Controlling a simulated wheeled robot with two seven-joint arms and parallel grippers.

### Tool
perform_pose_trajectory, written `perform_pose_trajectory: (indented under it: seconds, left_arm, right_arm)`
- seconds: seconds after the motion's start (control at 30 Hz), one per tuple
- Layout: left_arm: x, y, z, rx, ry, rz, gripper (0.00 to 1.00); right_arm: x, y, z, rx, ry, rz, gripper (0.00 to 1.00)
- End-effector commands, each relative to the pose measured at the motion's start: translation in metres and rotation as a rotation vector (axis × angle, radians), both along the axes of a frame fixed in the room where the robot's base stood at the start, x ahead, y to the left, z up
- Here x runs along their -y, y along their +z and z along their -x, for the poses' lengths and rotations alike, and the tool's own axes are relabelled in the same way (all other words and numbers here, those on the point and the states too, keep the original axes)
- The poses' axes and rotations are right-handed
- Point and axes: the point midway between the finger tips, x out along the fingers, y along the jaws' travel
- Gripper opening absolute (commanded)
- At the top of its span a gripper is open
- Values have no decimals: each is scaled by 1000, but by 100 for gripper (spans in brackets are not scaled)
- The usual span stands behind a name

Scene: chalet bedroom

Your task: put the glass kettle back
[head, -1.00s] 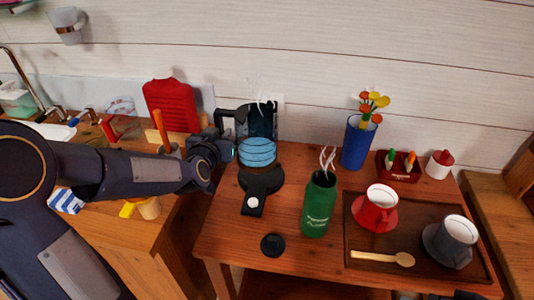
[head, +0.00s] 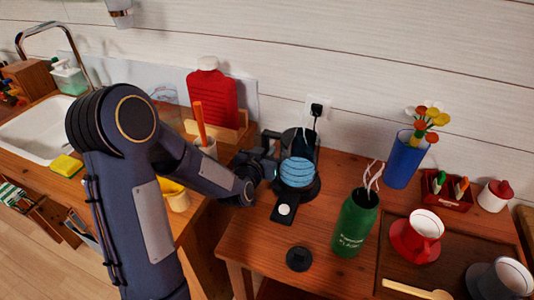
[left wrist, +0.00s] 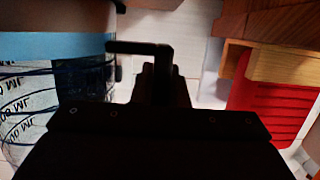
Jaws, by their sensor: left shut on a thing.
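The glass kettle (head: 297,172) holds blue liquid and stands upright over its round black base (head: 314,191), at the middle of the table. Whether it rests fully on the base I cannot tell. My left gripper (head: 268,160) comes from the left and is shut on the kettle's black handle. In the left wrist view the kettle's glass side (left wrist: 55,100) fills the left edge, and the dark handle (left wrist: 140,47) runs to my gripper (left wrist: 160,85). My right gripper is not in view.
A green bottle (head: 355,222) and a black lid (head: 299,258) stand in front of the kettle. A blue vase (head: 405,160) and a tray (head: 455,262) with cups are to the right.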

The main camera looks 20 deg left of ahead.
Motion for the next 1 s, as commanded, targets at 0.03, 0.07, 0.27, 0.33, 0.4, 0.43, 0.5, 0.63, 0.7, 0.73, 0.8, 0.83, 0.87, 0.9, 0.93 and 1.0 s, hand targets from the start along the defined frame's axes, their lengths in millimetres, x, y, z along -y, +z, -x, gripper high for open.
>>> perform_pose_trajectory:
  seconds: [0.03, 0.07, 0.27, 0.33, 0.4, 0.43, 0.5, 0.63, 0.7, 0.73, 0.8, 0.83, 0.87, 0.9, 0.93, 1.0]
  left_arm:
    - [0, -1, -1, 4, 0, 2, 0]
    - [0, -1, -1, 5, 0, 2, 0]
    - [0, 0, -1, 6, 1, 2, 0]
    - [0, -2, -1, 6, 1, 2, 0]
    - [0, -4, -1, 6, 1, 2, 0]
    - [0, -5, 0, 1, 0, 0, 16]
    - [0, -4, 0, 1, 0, 0, 25]
    - [0, -4, 0, 1, 0, 0, 35]
    - [0, -4, 0, 1, 0, 0, 35]
    - [0, -4, 0, 1, 0, 0, 35]
    - [0, -4, 0, 1, 0, 0, 35]
    - [0, -4, 0, 1, 0, 0, 35]
    - [0, -3, 0, 1, 0, 0, 35]
    - [0, -1, 0, 1, 0, 0, 35]
    - [0, 0, 0, 1, 0, 0, 35]
    - [0, 0, 8, 2, 0, 0, 35]
  right_arm:
    - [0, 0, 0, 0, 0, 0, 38]
    - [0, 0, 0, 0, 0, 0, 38]
    - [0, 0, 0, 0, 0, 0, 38]
    - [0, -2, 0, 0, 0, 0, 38]
    - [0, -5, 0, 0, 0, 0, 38]
    - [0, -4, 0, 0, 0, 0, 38]
    - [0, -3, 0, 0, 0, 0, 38]
    - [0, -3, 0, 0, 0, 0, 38]
    - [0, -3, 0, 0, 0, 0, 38]
    - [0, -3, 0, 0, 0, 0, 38]
    - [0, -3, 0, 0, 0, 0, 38]
    - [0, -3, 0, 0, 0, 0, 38]
    - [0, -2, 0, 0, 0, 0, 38]
    - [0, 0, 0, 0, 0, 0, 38]
    - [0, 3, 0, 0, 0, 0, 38]
    - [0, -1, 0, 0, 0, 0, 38]
